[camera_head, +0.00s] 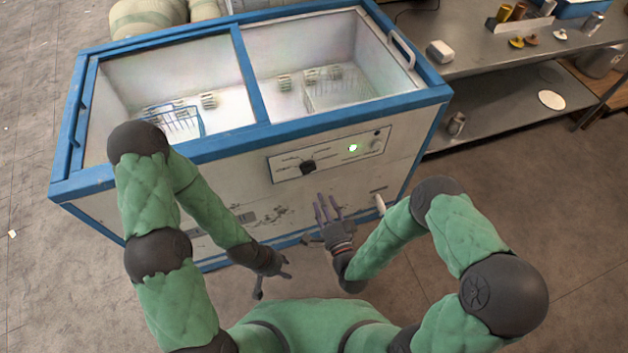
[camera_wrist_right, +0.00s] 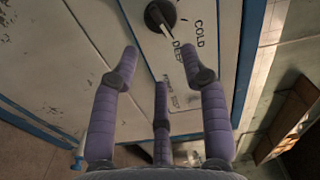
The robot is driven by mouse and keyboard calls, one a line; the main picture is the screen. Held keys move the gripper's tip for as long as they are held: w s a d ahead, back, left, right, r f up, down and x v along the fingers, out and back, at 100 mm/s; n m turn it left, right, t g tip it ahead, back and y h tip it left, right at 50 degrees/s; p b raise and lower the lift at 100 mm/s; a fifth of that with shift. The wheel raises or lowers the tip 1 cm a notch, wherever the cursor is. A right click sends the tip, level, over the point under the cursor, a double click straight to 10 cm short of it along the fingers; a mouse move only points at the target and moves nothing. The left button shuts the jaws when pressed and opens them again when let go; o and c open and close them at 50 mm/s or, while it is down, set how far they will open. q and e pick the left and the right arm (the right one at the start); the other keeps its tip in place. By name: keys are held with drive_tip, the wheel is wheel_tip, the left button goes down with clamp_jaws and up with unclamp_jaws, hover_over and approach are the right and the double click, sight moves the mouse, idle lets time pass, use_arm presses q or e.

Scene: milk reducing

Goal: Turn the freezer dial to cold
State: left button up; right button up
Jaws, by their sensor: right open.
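The freezer (camera_head: 215,150) is a blue-framed white chest with a control panel (camera_head: 330,156) on its front. The black round dial (camera_head: 308,167) sits on the panel; it also shows at the top of the right wrist view (camera_wrist_right: 160,15). The words COLD and DEEP are printed beside it. I cannot tell exactly which mark the dial points to. My right gripper (camera_head: 327,206) is open and empty, just below the dial and apart from it. Its spread purple fingers point towards the panel in the right wrist view (camera_wrist_right: 160,62). My left gripper (camera_head: 272,283) is lower, with fingers spread and empty.
A green light (camera_head: 352,147) glows on the panel. A metal workbench (camera_head: 490,55) with jars and a lower shelf stands right of the freezer. Sacks (camera_head: 150,18) lie behind it. The floor in front at right is clear.

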sight(309, 169)
drive_tip(key=b+x, duration=0.2)
drive_tip(key=x, duration=0.8)
drive_tip(key=shift+f, duration=0.1)
clamp_jaws()
